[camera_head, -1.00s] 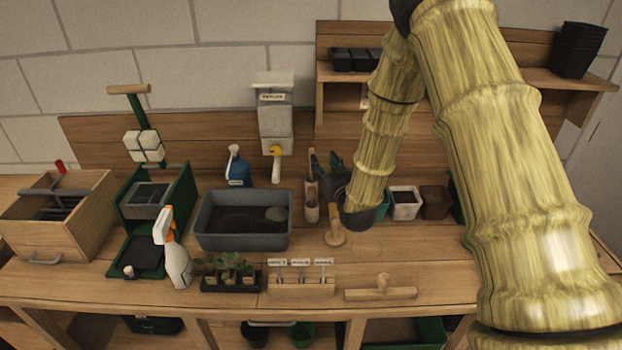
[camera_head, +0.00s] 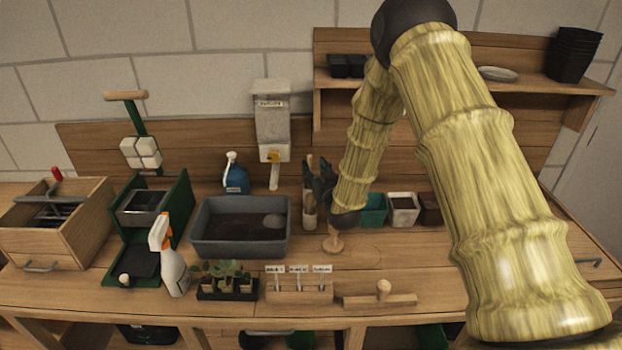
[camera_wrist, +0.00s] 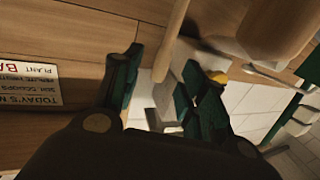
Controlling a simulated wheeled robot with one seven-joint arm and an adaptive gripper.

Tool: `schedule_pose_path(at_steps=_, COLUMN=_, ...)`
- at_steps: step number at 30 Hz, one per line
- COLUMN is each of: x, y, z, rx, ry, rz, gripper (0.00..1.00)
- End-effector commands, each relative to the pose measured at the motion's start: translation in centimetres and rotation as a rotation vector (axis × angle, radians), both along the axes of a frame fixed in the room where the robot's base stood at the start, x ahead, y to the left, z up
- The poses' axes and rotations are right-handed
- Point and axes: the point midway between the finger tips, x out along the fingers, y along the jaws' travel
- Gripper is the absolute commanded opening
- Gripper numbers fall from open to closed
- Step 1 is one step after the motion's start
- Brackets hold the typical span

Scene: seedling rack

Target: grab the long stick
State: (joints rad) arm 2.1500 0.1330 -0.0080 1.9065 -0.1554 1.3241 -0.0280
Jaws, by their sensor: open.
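In the wrist view, a long pale wooden stick (camera_wrist: 173,38) comes down from the top edge into the space between the two dark green fingers of my gripper (camera_wrist: 162,92). The fingers are apart, with a gap on the left of the stick. In the head view, my gripper (camera_head: 321,183) is just right of a pale upright holder (camera_head: 309,213) at the back of the bench. Thin tools stand in this holder, partly hidden by the fingers. Whether a finger touches the stick cannot be told.
A grey soil tub (camera_head: 243,248) stands left of the holder, and a dispenser (camera_head: 272,125) hangs above. A round-based wooden tool (camera_head: 334,243) is just below my gripper. Pots (camera_head: 402,208) stand to the right. A printed notice (camera_wrist: 28,82) shows in the wrist view.

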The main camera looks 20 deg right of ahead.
Motion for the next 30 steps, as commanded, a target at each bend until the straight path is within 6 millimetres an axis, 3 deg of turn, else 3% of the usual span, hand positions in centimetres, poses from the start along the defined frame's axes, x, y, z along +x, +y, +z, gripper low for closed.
schedule_pose_path(at_steps=12, x=4.3, y=0.3, z=0.6, rx=-0.001, ry=-0.001, rz=-0.002, gripper=0.42)
schedule_pose_path(at_steps=21, x=4.7, y=0.3, z=0.5, rx=-0.001, ry=-0.001, rz=-0.001, gripper=0.42)
schedule_pose_path(at_steps=23, x=4.7, y=0.3, z=0.5, rx=-0.001, ry=-0.001, rz=-0.001, gripper=0.35)
schedule_pose_path(at_steps=28, x=4.7, y=0.3, z=0.5, rx=-0.001, ry=-0.001, rz=-0.001, gripper=0.04)
schedule_pose_path(at_steps=30, x=4.7, y=0.3, z=0.5, rx=-0.001, ry=-0.001, rz=-0.001, gripper=0.0)
